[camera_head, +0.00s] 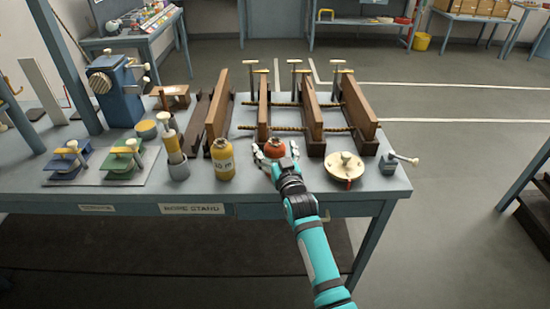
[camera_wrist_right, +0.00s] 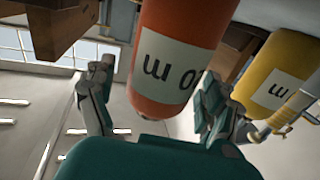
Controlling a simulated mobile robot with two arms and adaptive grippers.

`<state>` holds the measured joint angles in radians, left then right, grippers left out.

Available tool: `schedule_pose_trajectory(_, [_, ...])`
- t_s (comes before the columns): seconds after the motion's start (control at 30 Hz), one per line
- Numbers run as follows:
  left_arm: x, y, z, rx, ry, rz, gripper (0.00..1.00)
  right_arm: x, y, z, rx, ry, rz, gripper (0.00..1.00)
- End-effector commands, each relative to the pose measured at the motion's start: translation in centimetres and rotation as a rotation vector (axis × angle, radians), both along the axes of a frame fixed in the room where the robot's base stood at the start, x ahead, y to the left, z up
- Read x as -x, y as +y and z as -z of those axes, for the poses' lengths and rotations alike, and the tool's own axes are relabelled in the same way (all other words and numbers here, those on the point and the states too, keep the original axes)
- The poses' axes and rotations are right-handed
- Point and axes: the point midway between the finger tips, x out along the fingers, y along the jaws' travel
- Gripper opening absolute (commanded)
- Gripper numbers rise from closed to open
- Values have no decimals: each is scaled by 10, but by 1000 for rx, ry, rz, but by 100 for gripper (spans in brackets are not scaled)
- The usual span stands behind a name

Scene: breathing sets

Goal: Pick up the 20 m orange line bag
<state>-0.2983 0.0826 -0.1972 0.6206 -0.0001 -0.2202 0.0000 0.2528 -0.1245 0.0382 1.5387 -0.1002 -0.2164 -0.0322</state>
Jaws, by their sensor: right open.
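The orange line bag (camera_head: 274,147) stands upright on the workbench near its front edge, in front of the dark wooden frames. My right gripper (camera_head: 273,163) reaches it from the front, with its fingers open on either side of the bag. In the right wrist view, which is upside down, the orange bag (camera_wrist_right: 178,55) fills the space between the spread fingers (camera_wrist_right: 152,100). Its white label shows "0 m"; the rest is cut off. The right-hand finger there is close to the bag, but contact cannot be told. My left gripper is not in view.
A yellow line bag (camera_head: 223,162) stands just left of the orange one, and also shows in the right wrist view (camera_wrist_right: 275,80). A round cream-topped device (camera_head: 345,168) sits to the right. Wooden frames (camera_head: 310,118) stand behind. A cylinder with a yellow top (camera_head: 174,152) is further left.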

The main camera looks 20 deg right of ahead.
Motion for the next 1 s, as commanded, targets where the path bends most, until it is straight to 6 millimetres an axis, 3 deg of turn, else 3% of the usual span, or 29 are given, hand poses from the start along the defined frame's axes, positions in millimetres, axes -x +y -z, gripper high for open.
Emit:
schedule_pose_trajectory(0.2, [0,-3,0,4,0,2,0,-1,0,0,0,-1,0,86])
schedule_pose_trajectory(0.8, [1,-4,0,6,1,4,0,0,0,0,0,0,0,7])
schedule_pose_trajectory(1.0, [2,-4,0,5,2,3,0,-1,0,-2,0,-5,0,7])
